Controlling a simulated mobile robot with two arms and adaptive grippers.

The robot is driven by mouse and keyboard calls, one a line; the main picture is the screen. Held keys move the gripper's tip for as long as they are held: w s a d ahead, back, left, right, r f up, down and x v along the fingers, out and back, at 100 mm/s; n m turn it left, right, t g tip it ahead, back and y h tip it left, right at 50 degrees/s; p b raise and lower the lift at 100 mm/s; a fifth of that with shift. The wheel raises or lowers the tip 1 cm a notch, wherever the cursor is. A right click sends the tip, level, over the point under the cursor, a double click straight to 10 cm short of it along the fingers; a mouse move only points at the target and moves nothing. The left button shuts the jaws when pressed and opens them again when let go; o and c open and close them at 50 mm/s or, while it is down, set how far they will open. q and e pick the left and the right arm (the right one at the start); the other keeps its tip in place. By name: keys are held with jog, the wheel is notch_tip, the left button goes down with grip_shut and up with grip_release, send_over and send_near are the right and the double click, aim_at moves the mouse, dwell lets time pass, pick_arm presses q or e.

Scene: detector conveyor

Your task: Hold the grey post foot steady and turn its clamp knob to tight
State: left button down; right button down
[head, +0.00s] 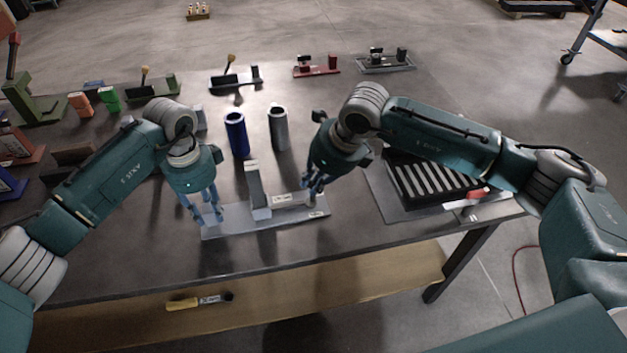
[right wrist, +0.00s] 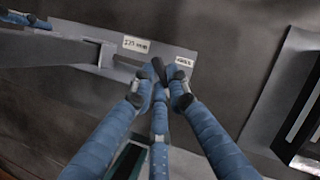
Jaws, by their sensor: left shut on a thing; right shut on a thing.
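The grey post foot (head: 235,229) is a flat plate with an upright post (head: 254,184), standing near the table's front edge. The plate also shows in the right wrist view (right wrist: 118,66), with two white labels. My left gripper (head: 210,212) is shut on the plate's left end; its fingers also show at the top left of the right wrist view (right wrist: 22,19). My right gripper (head: 312,190) points down at the plate's right end, fingers closed together around the clamp knob. The fingertips meet beside the smaller label in the right wrist view (right wrist: 160,80). They hide most of the knob.
A blue cylinder (head: 237,134) and a grey-green cylinder (head: 278,128) stand behind the post. A dark slatted tray (head: 405,180) lies to the right, under my right arm. Several coloured fixtures line the back and left. A yellow-handled tool (head: 185,303) lies on the lower shelf.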

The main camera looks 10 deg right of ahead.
jog(key=shift+r, duration=0.1)
jog(key=c, duration=1.7)
grip_release()
jog(key=v, duration=1.1)
jog(key=shift+s+r, duration=0.15)
jog(key=shift+r, duration=0.25)
